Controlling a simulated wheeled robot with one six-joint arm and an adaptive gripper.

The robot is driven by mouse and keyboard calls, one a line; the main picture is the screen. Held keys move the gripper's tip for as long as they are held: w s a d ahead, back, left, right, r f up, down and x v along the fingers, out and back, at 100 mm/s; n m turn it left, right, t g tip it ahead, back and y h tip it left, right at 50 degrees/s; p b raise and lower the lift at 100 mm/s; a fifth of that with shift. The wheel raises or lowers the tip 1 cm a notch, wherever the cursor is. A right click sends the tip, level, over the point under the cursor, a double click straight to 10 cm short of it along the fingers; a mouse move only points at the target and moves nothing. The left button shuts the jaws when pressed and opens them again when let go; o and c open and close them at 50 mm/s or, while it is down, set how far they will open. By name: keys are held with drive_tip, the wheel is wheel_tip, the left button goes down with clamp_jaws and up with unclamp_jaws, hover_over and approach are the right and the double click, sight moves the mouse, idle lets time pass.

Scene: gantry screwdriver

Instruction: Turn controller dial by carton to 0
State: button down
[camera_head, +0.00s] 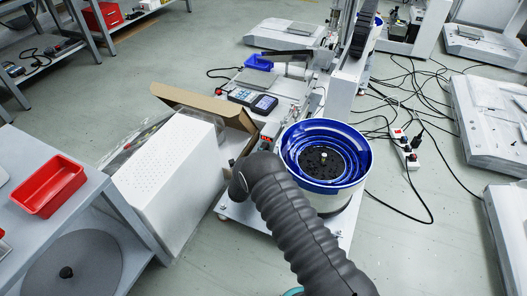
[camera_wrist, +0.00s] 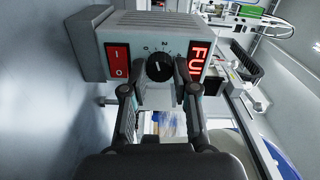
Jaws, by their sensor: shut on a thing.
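The controller (camera_wrist: 122,32) is a grey box that fills the upper part of the wrist view. On its face are a red rocker switch (camera_wrist: 117,62), a black round dial (camera_wrist: 160,67) with scale marks around it, and a red display (camera_wrist: 199,60) showing "FU" letters. My gripper (camera_wrist: 160,83) has its two fingertips at the dial's lower sides, closed on it. The dial's exact setting is too small to read. In the head view, the controller (camera_head: 266,142) shows partly beside the brown open carton (camera_head: 207,105). My arm hides the gripper there.
A blue bowl feeder (camera_head: 356,158) stands right of the controller, close to my arm. A white perforated panel (camera_head: 170,185) stands left of it. A handheld-style blue-screen unit (camera_head: 264,104) lies behind. Cables and a power strip (camera_head: 405,150) lie on the floor at right.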

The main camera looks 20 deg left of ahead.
drive_tip(key=n, duration=0.5)
drive_tip(key=shift+w+r+n, duration=0.1)
drive_tip(key=shift+n, duration=0.2)
idle(0.4)
drive_tip(key=c, duration=0.9)
unclamp_jaws()
drive_tip(key=s, duration=0.8)
drive_tip(key=s+a, duration=0.1)
drive_tip(key=s, duration=0.3)
